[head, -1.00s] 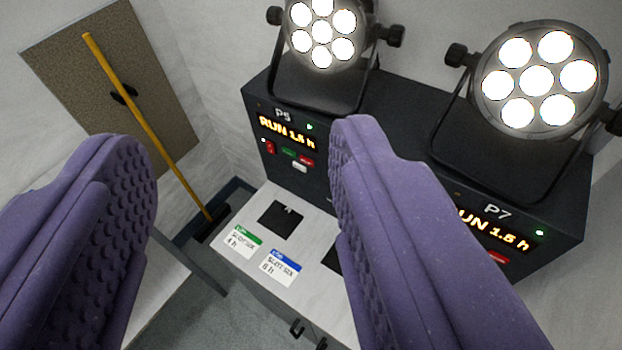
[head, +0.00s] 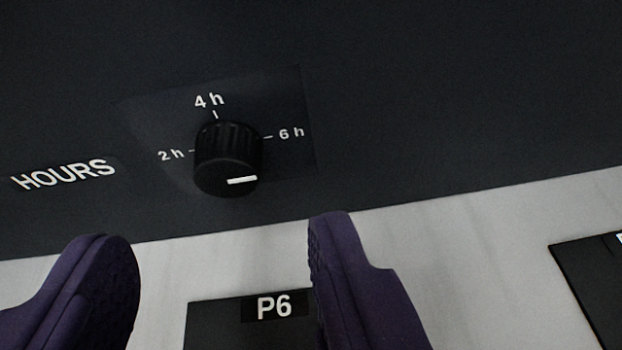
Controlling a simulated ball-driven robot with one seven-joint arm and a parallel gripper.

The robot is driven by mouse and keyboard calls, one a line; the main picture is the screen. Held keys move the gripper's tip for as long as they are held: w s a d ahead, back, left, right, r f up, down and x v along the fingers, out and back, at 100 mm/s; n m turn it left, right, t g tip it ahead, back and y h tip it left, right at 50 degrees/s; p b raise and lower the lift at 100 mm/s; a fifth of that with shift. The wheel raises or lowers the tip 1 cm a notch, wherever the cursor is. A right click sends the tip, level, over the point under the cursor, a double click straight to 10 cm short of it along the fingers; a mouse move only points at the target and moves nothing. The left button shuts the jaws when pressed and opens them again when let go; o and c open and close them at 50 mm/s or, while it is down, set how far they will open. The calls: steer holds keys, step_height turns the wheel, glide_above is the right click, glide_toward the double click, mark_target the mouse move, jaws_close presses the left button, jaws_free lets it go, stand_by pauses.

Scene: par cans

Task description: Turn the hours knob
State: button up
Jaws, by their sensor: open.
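The hours knob (head: 228,160) is a black ribbed knob on a dark panel (head: 430,100), right of the white word HOURS (head: 63,174). Marks for 2 h, 4 h and 6 h stand to its left, top and right. A white pointer line (head: 242,181) on its face lies nearly level and extends to the right, toward the 6 h side. My gripper (head: 228,232) is open, with one purple finger low on each side. The fingertips are below the knob in the picture, and nothing is between them at the knob. I see no contact with the knob.
A pale surface (head: 450,245) runs along below the panel. A black square labelled P6 (head: 225,325) lies on it between and below the fingers. Another dark square (head: 595,285) is at the right edge. The panel around the knob is clear.

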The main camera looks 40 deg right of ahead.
mark_target(226, 183)
steer(key=b+x, duration=0.1)
steer(key=x, duration=0.4)
steer(key=shift+a, duration=0.1)
jaws_close()
